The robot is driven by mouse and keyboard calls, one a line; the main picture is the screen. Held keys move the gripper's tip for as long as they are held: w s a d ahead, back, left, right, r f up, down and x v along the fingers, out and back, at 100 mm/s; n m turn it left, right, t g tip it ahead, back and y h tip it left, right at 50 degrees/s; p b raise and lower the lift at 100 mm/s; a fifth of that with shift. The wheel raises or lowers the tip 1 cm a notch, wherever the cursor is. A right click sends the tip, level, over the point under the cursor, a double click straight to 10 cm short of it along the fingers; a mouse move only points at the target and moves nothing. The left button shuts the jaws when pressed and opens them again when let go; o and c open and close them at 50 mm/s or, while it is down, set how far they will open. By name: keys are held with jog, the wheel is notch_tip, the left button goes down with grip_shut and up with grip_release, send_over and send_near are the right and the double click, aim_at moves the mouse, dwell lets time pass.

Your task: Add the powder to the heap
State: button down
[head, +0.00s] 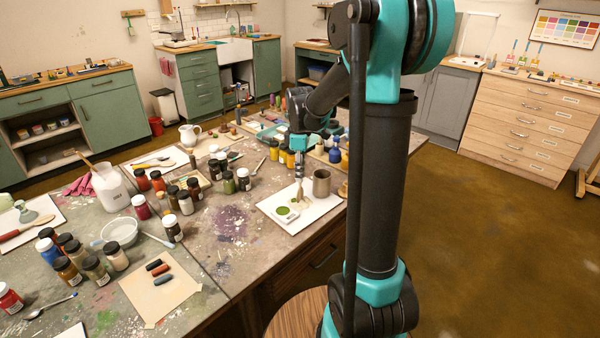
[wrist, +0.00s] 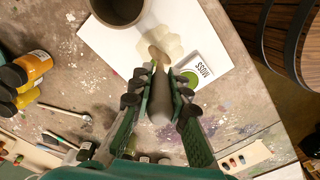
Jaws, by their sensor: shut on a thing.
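My gripper (wrist: 160,75) is shut on a tool with a dark grey handle (wrist: 160,108) and a tan end (wrist: 157,55). In the head view my gripper (head: 299,172) points down, with the tool's tan end (head: 299,193) over a white board (head: 268,205). I cannot tell whether the tool carries powder. A white card (wrist: 203,68) marked MOSS, with a green round patch (wrist: 189,79), lies on the board; green also shows in the head view (head: 284,210). Pale cream patches (wrist: 172,44) lie beside the tan end. Which patch is the heap is unclear.
A grey-brown cup (head: 321,183) stands at the board's far right, close to my gripper; it also shows in the wrist view (wrist: 118,8). Yellow jars (wrist: 33,66) stand to the left in the wrist view. The stained tabletop left of the board (head: 225,225) is clear.

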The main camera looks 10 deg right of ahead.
dwell(0.6)
jog(key=shift+r, duration=3.5)
